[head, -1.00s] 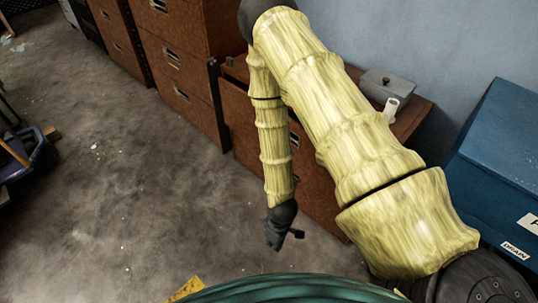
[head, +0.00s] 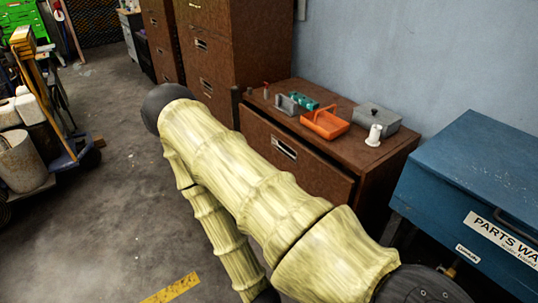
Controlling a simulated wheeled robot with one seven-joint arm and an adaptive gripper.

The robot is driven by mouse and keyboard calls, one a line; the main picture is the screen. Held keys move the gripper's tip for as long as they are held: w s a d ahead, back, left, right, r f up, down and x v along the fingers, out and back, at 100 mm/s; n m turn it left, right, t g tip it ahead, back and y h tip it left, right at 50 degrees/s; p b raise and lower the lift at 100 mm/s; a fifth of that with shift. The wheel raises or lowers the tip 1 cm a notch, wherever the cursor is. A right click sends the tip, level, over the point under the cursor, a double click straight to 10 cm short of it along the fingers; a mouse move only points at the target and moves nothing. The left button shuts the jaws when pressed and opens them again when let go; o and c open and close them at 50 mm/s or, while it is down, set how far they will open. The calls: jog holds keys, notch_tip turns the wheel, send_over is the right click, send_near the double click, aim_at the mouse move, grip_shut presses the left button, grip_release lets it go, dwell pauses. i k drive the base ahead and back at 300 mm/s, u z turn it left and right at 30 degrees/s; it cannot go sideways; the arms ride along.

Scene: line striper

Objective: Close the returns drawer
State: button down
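A low brown cabinet (head: 385,150) stands against the blue wall in the head view. Its upper drawer (head: 262,134) has a metal handle (head: 284,147). The drawer front appears to stand out a little from the cabinet, with a dark gap under the top. No returns label is readable on it. My yellow arm crosses in front and hides the cabinet's lower part. The arm's end runs off the bottom edge, so my gripper is out of the picture.
An orange tray (head: 325,123), a grey box (head: 377,118) and a white roll (head: 374,136) sit on the cabinet. A blue parts washer (head: 470,170) stands at right, taller brown cabinets (head: 235,50) behind. A loaded cart (head: 60,150) is at left. Floor between is clear.

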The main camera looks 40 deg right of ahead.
aim_at(317, 173)
jog(key=z, duration=0.95)
jog(key=i, duration=0.6)
jog(key=u, duration=0.05)
